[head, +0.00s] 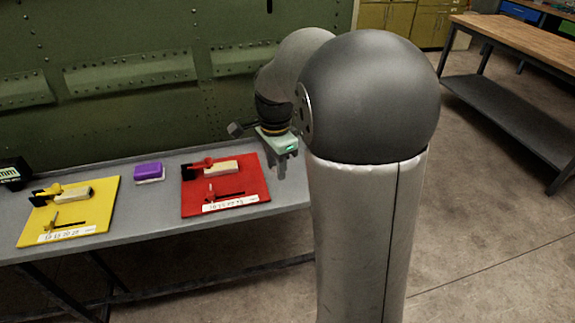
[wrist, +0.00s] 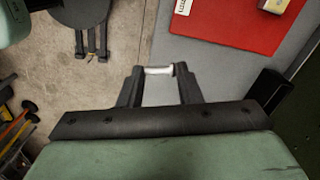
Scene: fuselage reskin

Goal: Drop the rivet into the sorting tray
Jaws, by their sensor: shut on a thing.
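A small silver rivet (wrist: 159,71) sits crosswise between the fingertips of my gripper (wrist: 159,70) in the wrist view. My gripper is shut on it. In the head view my gripper (head: 284,168) hangs beside the right edge of the red board (head: 254,189), near the right end of the grey bench. The rivet cannot be made out in the head view. In the wrist view the red board (wrist: 231,28) lies beyond the fingertips to the right. I cannot pick out a sorting tray for certain in either view.
The grey bench (head: 150,219) also carries a yellow board (head: 98,212), a purple-topped block (head: 149,172) and a black device (head: 14,173) at the left. The green riveted panel (head: 120,115) stands behind it. A wooden-topped workbench (head: 530,42) is at the right, with open floor (head: 480,215) between.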

